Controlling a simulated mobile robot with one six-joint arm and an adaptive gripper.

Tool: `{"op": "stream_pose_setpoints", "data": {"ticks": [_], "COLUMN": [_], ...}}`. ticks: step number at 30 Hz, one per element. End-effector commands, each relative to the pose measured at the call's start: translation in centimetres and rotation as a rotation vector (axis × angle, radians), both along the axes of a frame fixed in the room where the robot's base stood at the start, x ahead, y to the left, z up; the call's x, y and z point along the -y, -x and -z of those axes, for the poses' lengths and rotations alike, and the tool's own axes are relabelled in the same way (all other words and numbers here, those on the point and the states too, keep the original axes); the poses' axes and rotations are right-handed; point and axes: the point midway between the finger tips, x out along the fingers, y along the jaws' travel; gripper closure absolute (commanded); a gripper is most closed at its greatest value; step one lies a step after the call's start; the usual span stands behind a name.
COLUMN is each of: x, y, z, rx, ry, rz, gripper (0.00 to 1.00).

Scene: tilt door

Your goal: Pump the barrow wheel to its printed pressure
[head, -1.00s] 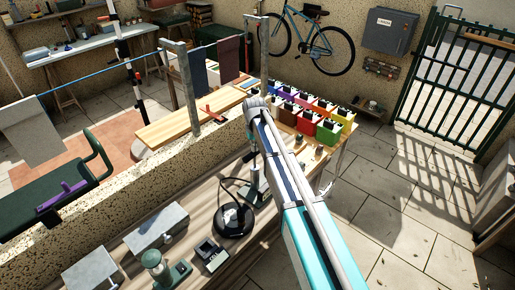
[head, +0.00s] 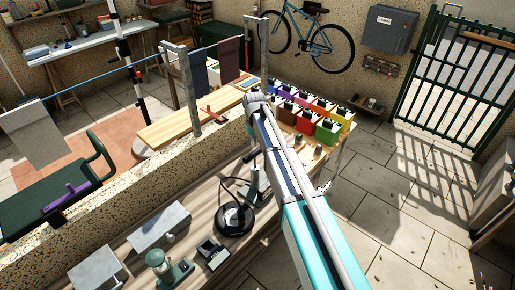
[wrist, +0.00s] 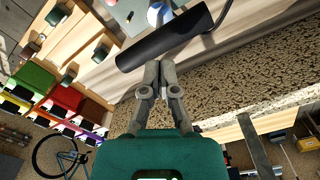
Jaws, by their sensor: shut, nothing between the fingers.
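My gripper (wrist: 159,66) is shut and empty in the wrist view. Its fingertips point at a thick black bar (wrist: 165,42), which looks like the pump's handle. They appear at its edge; I cannot tell whether they touch it. A blue and white part shows beyond the bar. In the head view a round black thing (head: 235,219), probably the barrow wheel, lies on the bench with a black hose curving behind it. An upright thing, probably the pump (head: 256,186), stands beside it, partly hidden by my arm. No printed pressure or gauge reading is legible.
The wooden bench (head: 205,190) also holds a grey box (head: 158,226), a green lantern (head: 160,263) and a small dark device (head: 212,254). Coloured bins (head: 307,118) stand beyond my arm. A low speckled wall (head: 110,205) runs along the bench.

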Motion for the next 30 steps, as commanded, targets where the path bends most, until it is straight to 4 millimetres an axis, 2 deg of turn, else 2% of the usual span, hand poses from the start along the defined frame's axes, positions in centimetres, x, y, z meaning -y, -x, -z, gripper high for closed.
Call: {"op": "stream_pose_setpoints", "data": {"ticks": [1,13,28,30], "x": [0.0,0.0,0.0,0.5], "y": [0.0,0.0,0.0,0.4], "z": [-0.7,-3.4,-3.6,-3.4], "rx": [0.0,0.0,0.0,0.0], "ry": [0.0,0.0,0.0,0.0], "rz": [0.0,0.0,0.0,0.005], "gripper": [1.0,1.0,1.0,1.0]}}
